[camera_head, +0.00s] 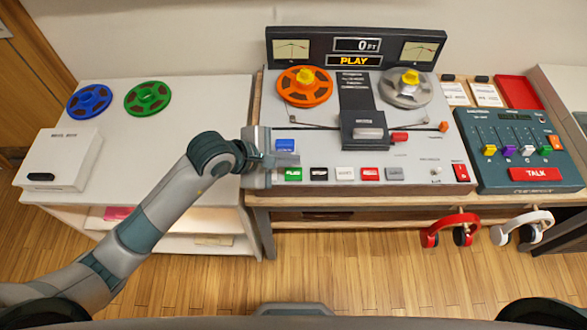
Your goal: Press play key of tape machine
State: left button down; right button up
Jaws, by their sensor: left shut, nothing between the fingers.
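The tape machine (420,150) lies on a wooden bench, with an orange reel (304,86) on its left and a grey reel (405,90) on its right. Its upright panel shows "0 FT" and a yellow "PLAY" sign (354,61). A row of keys runs along its front edge; the leftmost is a green key (293,174), its label too small to read. A blue key (285,145) sits behind it. My left gripper (294,160) is shut and empty, its tips over the left front of the machine between the blue and green keys. Contact cannot be told. My right gripper is out of view.
A white table (190,150) at left holds a blue reel (89,101), a green reel (148,98) and a white box (60,158). A teal mixer (500,135) with a red TALK button stands at right. Red headphones (450,228) and white headphones (522,227) hang below the bench.

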pick_arm(q)
jog(key=shift+r+p, duration=0.4)
jog(key=shift+r, duration=0.55)
dwell(0.5)
